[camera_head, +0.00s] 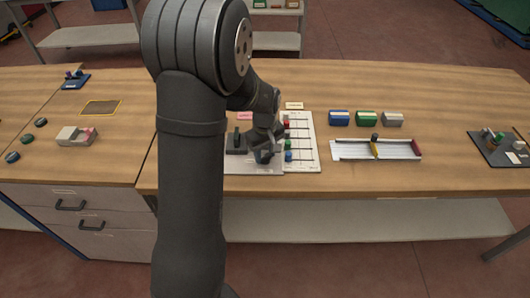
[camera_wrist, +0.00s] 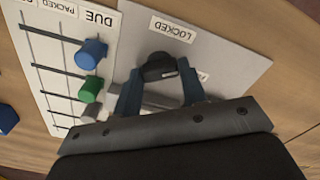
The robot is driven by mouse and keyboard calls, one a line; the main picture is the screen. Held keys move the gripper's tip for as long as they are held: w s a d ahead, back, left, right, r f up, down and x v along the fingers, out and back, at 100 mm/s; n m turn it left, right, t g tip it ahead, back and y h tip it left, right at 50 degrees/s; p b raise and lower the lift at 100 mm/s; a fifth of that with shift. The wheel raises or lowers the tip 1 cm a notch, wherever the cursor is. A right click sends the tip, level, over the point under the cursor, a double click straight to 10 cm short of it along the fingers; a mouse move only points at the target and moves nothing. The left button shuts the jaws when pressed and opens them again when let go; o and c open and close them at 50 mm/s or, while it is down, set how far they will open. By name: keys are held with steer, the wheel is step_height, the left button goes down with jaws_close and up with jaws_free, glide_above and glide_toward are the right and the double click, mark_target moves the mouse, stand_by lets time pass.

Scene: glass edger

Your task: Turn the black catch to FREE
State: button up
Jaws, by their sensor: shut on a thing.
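The black catch (camera_wrist: 158,67) is between the two blue fingertips of my gripper (camera_wrist: 158,88) in the wrist view, and the gripper is shut on it. The catch stands on a grey plate (camera_wrist: 225,45), close to a label reading LOCKED (camera_wrist: 172,28). Another label (camera_wrist: 203,76) is mostly hidden behind the right finger, and its text cannot be read. A grey bar (camera_wrist: 150,101) shows between the fingers.
A white board with blue (camera_wrist: 90,54) and green (camera_wrist: 89,90) knobs lies close beside the plate. A dark block with an upright post (camera_head: 236,142) is left of my gripper. A white tray (camera_head: 345,149) and several coloured blocks (camera_head: 366,118) are to the right.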

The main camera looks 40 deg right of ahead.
mark_target(265, 155)
steer(key=m, duration=0.6)
steer(key=shift+m, duration=0.3)
stand_by(0.4)
steer(key=o, duration=1)
steer(key=shift+r, duration=0.15)
step_height(265, 155, up, 17)
stand_by(0.4)
